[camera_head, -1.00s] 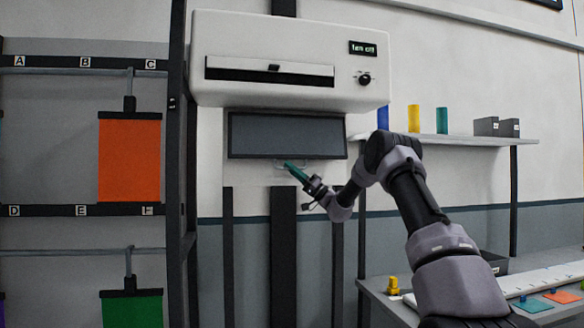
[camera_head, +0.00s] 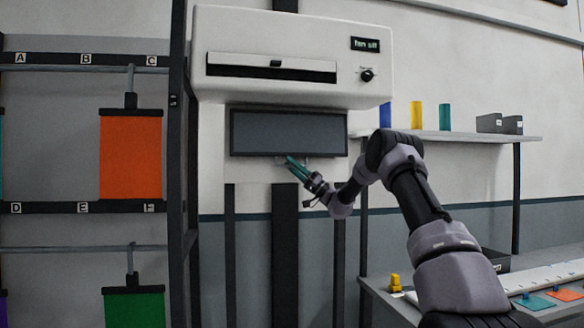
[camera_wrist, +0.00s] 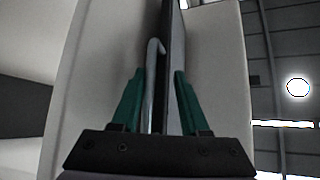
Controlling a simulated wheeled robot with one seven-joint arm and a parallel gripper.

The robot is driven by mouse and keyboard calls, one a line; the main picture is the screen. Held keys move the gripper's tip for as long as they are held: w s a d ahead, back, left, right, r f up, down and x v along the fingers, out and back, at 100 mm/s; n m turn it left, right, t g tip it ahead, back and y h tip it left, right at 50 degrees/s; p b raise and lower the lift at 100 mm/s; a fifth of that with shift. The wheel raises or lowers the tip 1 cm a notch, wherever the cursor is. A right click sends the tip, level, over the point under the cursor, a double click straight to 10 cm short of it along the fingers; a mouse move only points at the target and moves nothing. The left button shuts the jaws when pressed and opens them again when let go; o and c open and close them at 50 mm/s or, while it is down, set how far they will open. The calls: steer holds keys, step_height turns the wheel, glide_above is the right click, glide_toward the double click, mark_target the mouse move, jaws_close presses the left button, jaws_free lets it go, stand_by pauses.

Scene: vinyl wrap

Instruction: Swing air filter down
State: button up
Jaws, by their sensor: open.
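The air filter is the dark grey framed panel (camera_head: 286,132) below the white unit (camera_head: 288,57); its broad face is toward me in the head view. A thin pale handle (camera_wrist: 154,80) is at its lower edge. My gripper (camera_head: 291,159) is just below the panel, its teal fingers reaching up to the handle. In the wrist view my gripper (camera_wrist: 159,73) is open, with the handle and the panel's dark edge (camera_wrist: 173,70) between its fingers. I cannot tell whether a finger touches either one.
The white unit has a dark slot, a knob (camera_head: 367,75) and a "fan off" display (camera_head: 365,44). A rack with an orange sheet (camera_head: 131,157) stands left. A shelf (camera_head: 470,136) with coloured rolls and a bench (camera_head: 385,297) are to the right.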

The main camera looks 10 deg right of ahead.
steer(key=shift+d+f, duration=0.1)
steer(key=v, duration=1)
steer(key=shift+d+f, duration=0.2)
steer(key=shift+s, duration=0.1)
